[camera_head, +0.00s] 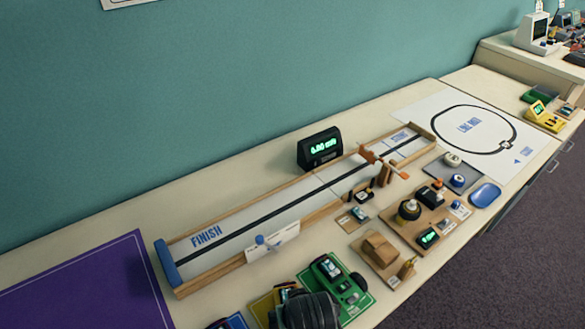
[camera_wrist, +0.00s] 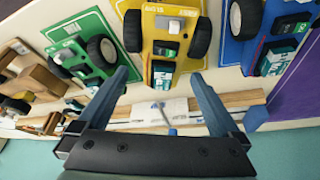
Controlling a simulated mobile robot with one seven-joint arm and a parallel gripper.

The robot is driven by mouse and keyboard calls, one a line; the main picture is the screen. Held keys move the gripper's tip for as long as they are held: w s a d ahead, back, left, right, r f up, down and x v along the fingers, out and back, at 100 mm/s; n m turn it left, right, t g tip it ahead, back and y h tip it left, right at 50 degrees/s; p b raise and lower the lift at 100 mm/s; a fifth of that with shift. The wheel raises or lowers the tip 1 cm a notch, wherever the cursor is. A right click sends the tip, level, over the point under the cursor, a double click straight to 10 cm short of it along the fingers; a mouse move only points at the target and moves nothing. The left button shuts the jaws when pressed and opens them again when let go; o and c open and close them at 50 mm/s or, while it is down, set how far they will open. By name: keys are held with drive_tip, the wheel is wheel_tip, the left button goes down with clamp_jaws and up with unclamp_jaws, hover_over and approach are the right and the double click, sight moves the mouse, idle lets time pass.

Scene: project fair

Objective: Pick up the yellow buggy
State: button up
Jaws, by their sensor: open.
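The yellow buggy (camera_wrist: 166,28) with dark wheels shows at the top middle of the wrist view, between a green buggy and a blue buggy. The tips appear near the yellow buggy's lower edge in that view; I cannot tell the height gap.
The green buggy (camera_head: 333,277) and blue buggy (camera_head: 228,322) flank it closely. The wooden-sided track (camera_head: 300,194) runs behind, with a small white sign (camera_head: 272,243) at its near side. A purple sheet (camera_head: 95,285) lies left. Wooden parts (camera_head: 379,249) stand right.

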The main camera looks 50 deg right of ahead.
drive_tip(key=x, duration=0.5)
drive_tip(key=shift+a+f, duration=0.15)
drive_tip(key=shift+a, duration=0.15)
drive_tip(key=c, duration=1)
